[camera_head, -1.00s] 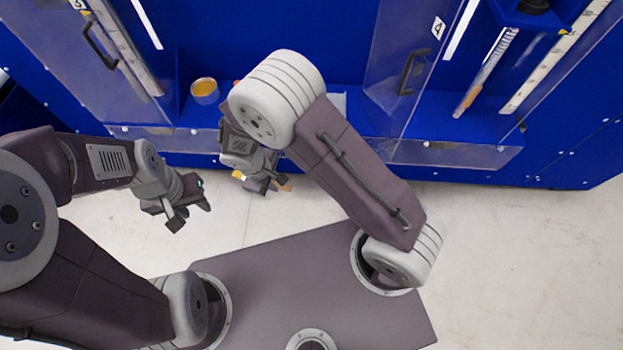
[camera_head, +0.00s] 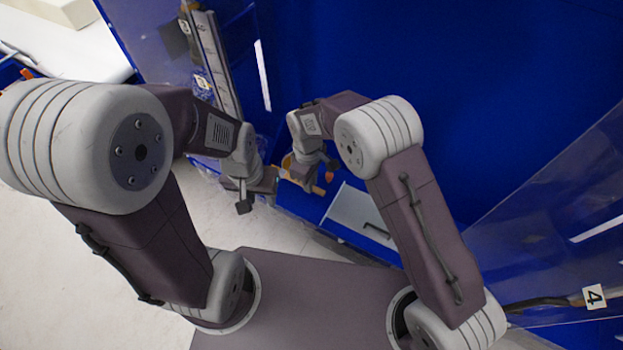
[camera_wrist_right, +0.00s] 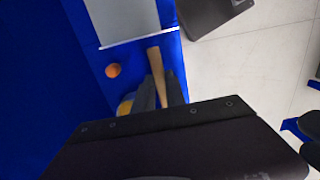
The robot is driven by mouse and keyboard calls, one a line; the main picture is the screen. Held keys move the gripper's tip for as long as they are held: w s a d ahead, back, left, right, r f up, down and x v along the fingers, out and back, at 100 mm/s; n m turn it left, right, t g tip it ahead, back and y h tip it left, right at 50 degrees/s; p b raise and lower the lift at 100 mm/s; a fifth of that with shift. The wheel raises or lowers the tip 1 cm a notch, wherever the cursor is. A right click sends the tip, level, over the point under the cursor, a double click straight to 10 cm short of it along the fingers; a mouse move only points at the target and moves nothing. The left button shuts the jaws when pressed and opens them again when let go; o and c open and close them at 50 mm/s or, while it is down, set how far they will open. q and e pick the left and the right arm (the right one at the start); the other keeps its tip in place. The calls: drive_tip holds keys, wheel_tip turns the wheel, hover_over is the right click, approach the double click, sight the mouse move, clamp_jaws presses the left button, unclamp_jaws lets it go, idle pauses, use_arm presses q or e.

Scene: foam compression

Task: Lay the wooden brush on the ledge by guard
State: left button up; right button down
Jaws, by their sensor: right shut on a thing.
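My right gripper (camera_head: 312,182) is shut on the wooden brush. The brush's tan handle (camera_wrist_right: 157,64) sticks out past the fingers in the right wrist view; its other end is hidden by the gripper. A bit of wood (camera_head: 318,190) shows below the gripper in the head view. The brush is over or close to the blue ledge (camera_head: 300,206); I cannot tell whether it touches. My left gripper (camera_head: 256,198) is empty, its fingers apart, left of the right gripper. Clear guard panels stand at left (camera_head: 160,40) and right (camera_head: 560,220).
A small orange round thing (camera_wrist_right: 113,71) and a yellow round thing (camera_wrist_right: 125,105), partly hidden, are beside the brush. A pale grey panel with a dark handle (camera_head: 358,218) lies right of the right gripper. The blue back wall (camera_head: 420,50) is close. Pale floor is open at left.

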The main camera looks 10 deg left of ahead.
drive_tip(key=shift+f, duration=0.35)
drive_tip(key=f+b, duration=0.3)
drive_tip(key=shift+w+f, duration=0.3)
drive_tip(key=shift+w, duration=0.1)
drive_tip(key=b, duration=0.3)
hover_over(311, 203)
wheel_tip(311, 203, down, 4)
drive_tip(key=shift+a+f, duration=0.1)
drive_tip(key=shift+w+f, duration=0.15)
drive_tip(key=shift+f, duration=0.1)
drive_tip(key=shift+f+b, duration=0.35)
drive_tip(key=shift+f, duration=0.15)
drive_tip(key=c, duration=1.3)
unclamp_jaws()
